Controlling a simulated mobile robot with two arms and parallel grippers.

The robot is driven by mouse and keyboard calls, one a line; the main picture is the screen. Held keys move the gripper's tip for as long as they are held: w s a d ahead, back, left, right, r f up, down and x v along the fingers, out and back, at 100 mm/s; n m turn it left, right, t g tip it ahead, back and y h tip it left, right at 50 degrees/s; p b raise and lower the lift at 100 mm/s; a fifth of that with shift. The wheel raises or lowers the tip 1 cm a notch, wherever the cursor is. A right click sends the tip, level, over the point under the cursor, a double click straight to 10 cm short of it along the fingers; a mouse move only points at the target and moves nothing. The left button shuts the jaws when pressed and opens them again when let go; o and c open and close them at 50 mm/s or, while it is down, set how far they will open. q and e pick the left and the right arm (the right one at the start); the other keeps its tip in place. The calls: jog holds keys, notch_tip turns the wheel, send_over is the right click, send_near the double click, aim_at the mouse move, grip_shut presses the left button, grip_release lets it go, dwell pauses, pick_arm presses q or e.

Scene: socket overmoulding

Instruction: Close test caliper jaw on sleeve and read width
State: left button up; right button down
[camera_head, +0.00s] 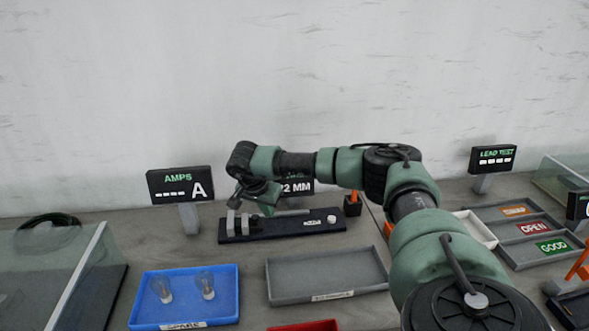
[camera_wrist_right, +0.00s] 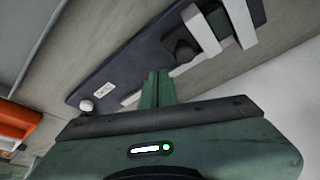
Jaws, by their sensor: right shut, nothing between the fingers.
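The test caliper is a long dark base (camera_head: 285,231) with upright grey jaws (camera_head: 238,223) at its left end and a white knob (camera_head: 331,219) at its right end. In the right wrist view the base (camera_wrist_right: 130,75) runs diagonally, with two pale jaws (camera_wrist_right: 216,30) at upper right. A dark rounded piece (camera_wrist_right: 183,48), perhaps the sleeve, sits beside the nearer jaw. My right gripper (camera_head: 267,208) is over the caliper, right of the jaws; its fingers (camera_wrist_right: 157,80) are shut and empty. A display (camera_head: 300,187) behind my arm shows "2 MM", its left part hidden. My left gripper is out of view.
An AMPS display (camera_head: 180,184) stands left of the caliper. A blue tray (camera_head: 186,311) with two clear bulbs and an empty grey tray (camera_head: 325,275) lie in front. Labelled grey trays (camera_head: 530,229) and a LEAD TEST display (camera_head: 492,159) are at right. A glass-sided box (camera_head: 60,265) stands left.

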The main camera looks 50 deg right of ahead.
jog(key=shift+f+b, duration=0.75)
jog(key=shift+f, duration=0.85)
jog(key=shift+w+a, duration=0.35)
jog(key=shift+a, duration=0.1)
jog(key=shift+w+a, duration=0.1)
jog(key=shift+a, duration=0.05)
jog(key=shift+s+d, duration=0.2)
jog(key=shift+d, duration=0.05)
jog(key=shift+s+d, duration=0.15)
jog(key=shift+d+r+p, duration=0.1)
jog(key=shift+r+p, duration=0.3)
jog(key=shift+p, duration=0.15)
notch_tip(320, 180, up, 6)
jog(key=p, duration=0.5)
jog(key=shift+s+d+r, duration=0.15)
dwell(0.3)
